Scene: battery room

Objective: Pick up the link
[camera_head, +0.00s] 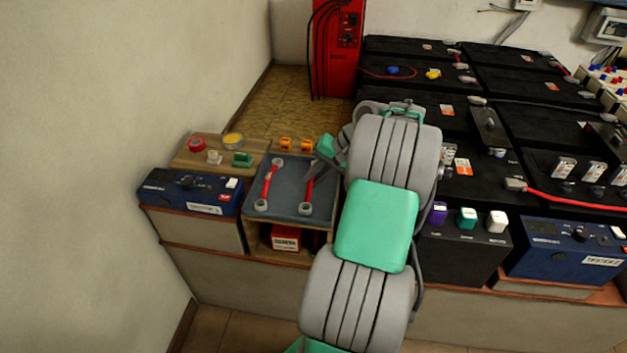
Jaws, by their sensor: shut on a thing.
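Two red links with grey ring ends are at the grey-topped tray (285,212). The left link (268,186) lies on the tray, slanting, apart from my gripper. My gripper (313,172) comes down from the upper right and is shut on the upper part of the right link (308,190). The right link's lower ring shows near the tray's front edge; its upper end is hidden by my gripper. I cannot tell whether this link is clear of the tray surface.
A wooden board (186,158) with coloured caps is behind left. Black batteries (408,98) fill the right side. A red cabinet (338,55) stands at the back.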

